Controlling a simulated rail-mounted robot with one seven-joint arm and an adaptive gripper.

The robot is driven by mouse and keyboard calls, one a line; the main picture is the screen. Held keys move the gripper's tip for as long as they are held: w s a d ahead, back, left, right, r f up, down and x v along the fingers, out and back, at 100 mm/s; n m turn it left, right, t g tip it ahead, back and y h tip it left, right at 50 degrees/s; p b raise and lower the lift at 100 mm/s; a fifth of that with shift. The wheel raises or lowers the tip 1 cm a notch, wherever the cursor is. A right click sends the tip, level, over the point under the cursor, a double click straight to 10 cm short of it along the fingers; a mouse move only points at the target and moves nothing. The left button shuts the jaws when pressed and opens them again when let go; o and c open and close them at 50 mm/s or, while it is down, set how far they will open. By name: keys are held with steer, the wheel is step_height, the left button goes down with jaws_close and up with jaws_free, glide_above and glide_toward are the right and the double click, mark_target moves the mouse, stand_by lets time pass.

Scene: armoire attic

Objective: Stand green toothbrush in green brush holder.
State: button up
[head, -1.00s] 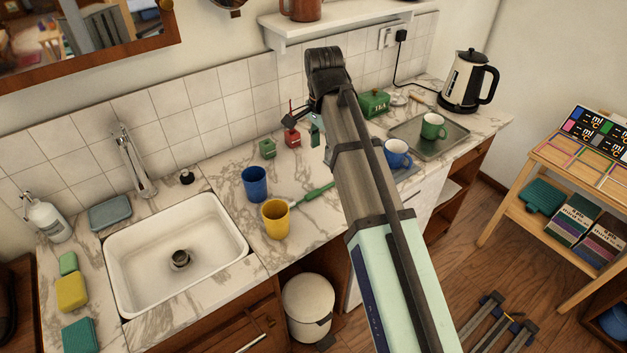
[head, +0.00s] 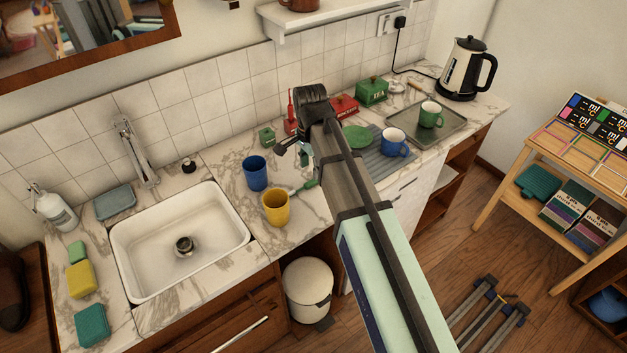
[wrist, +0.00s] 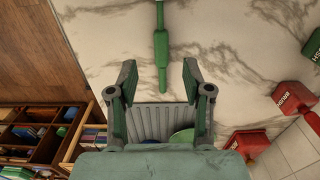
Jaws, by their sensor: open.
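The green toothbrush (head: 309,184) lies flat on the marble counter, just right of the yellow cup; my arm and gripper partly cover it in the head view. In the wrist view its green handle (wrist: 161,50) points down the picture, its end between my open fingertips. My gripper (wrist: 160,76) is open and empty, above the counter with the handle lined up between its fingers. It also shows in the head view (head: 303,160), partly hidden by my arm. The green brush holder (head: 267,137) is a small green block behind the blue cup, near the tiled wall.
A blue cup (head: 255,173) and a yellow cup (head: 276,207) stand left of my gripper. A red holder (head: 291,126) with a red brush stands behind it. A blue mug (head: 394,142) and a grey tray (head: 452,127) are at the right. The sink (head: 180,242) is left.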

mark_target(311, 182)
steer(key=shift+w+f+p, duration=0.1)
steer(key=shift+f+p, duration=0.9)
steer(key=shift+f, duration=1.9)
jaws_close()
